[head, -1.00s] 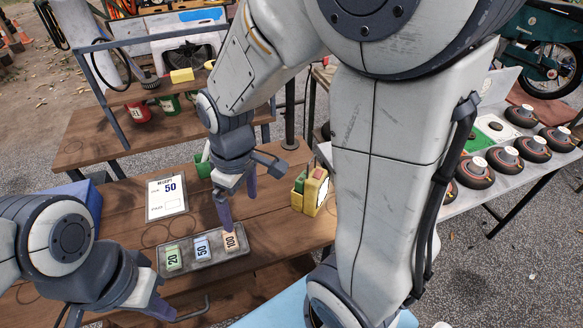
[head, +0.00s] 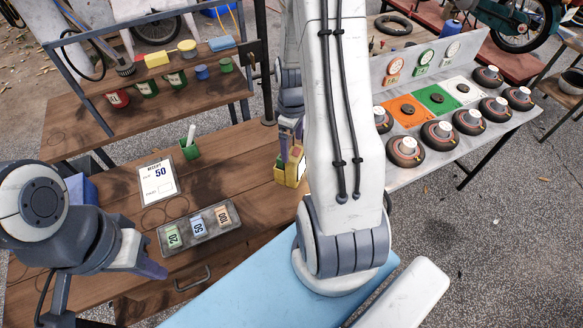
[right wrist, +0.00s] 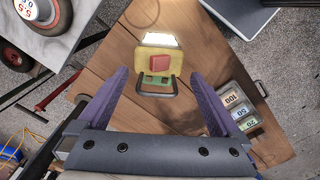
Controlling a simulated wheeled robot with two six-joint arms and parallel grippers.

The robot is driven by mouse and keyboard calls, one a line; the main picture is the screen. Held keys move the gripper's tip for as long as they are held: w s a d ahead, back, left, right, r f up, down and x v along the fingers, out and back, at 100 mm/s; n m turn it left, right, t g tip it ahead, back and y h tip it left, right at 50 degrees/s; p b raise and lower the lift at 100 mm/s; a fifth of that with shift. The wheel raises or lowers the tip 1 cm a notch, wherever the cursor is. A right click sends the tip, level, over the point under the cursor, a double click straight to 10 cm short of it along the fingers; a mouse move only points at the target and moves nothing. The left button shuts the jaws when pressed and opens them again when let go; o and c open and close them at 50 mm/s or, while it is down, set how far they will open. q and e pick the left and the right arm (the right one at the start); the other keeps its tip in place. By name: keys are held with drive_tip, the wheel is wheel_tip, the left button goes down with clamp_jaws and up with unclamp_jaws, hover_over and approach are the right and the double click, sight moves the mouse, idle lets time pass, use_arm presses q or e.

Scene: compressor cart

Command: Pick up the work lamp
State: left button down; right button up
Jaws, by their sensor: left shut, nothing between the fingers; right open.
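The work lamp (head: 291,170) is a small yellow block on the wooden bench, partly hidden by my right arm in the head view. In the right wrist view the lamp (right wrist: 165,53) shows a bright white panel, a red part and a dark handle on the near side. My right gripper (right wrist: 162,75) is open, its two purple fingers on either side of the lamp's handle in that view, with nothing held. In the head view my right gripper (head: 291,128) is just above the lamp, mostly hidden. My left gripper (head: 152,268) is shut and empty at the bench's front left.
A grey tray (head: 184,235) with notes marked 20, 50 and 100 lies left of the lamp. A receipt sheet (head: 158,185) and a green cup (head: 190,150) are behind it. A metal table (head: 440,165) with several dark round discs stands at right.

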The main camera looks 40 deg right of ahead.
sight(292, 151)
wheel_tip(292, 151, down, 4)
drive_tip(key=shift+w+f+p, duration=0.15)
drive_tip(key=shift+f+p, duration=0.05)
drive_tip(key=shift+p, duration=0.85)
drive_tip(key=shift+f, duration=0.4)
drive_tip(key=shift+d, duration=0.1)
clamp_jaws()
drive_tip(key=shift+r, duration=0.2)
